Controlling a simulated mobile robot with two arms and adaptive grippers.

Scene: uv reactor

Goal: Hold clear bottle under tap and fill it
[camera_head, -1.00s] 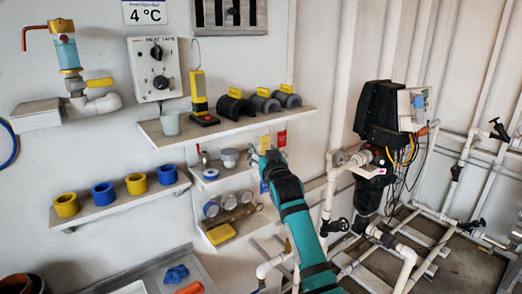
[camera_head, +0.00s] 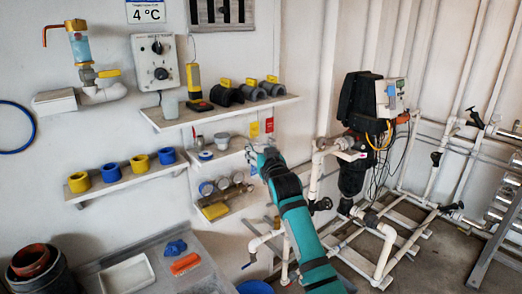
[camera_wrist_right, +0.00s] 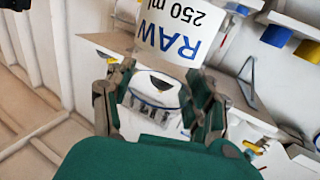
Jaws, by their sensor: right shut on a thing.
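My right gripper (camera_wrist_right: 160,100) is shut on a clear bottle (camera_wrist_right: 152,92), seen upside down in the right wrist view. A white label reading "RAW 250 ml" (camera_wrist_right: 182,35) shows just above it in that picture. In the head view my right gripper (camera_head: 258,152) is in front of the small shelves, and the bottle is hidden there. A pipe with a dark, downturned tap (camera_head: 250,260) is low in the middle, below the gripper. My left gripper is out of view.
A blue bucket (camera_head: 255,287) stands under the low tap. A counter with a white tray (camera_head: 127,276) is at lower left. White pipework (camera_head: 385,250) stands at right.

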